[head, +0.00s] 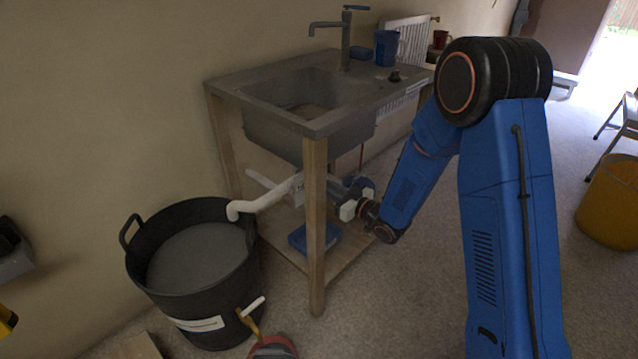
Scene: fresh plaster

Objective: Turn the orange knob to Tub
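A grey sink (300,95) stands on a wooden frame. White pipe (265,196) comes from beneath it and its bent end hangs over the rim of the black tub (190,318). The tub holds grey, level contents. My gripper (347,208) is under the sink's right side, behind the front wooden leg, close to the pipework there. My wrist and the fittings overlap, so I cannot tell whether its fingers are open or touching anything. I cannot make out the orange knob or its labels; that area is small and partly hidden by the leg and my arm.
The front wooden leg (316,225) stands just left of my gripper. A blue tray (298,238) lies on the lower shelf. A tap (345,40) and a blue cup (387,48) are on the sink top.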

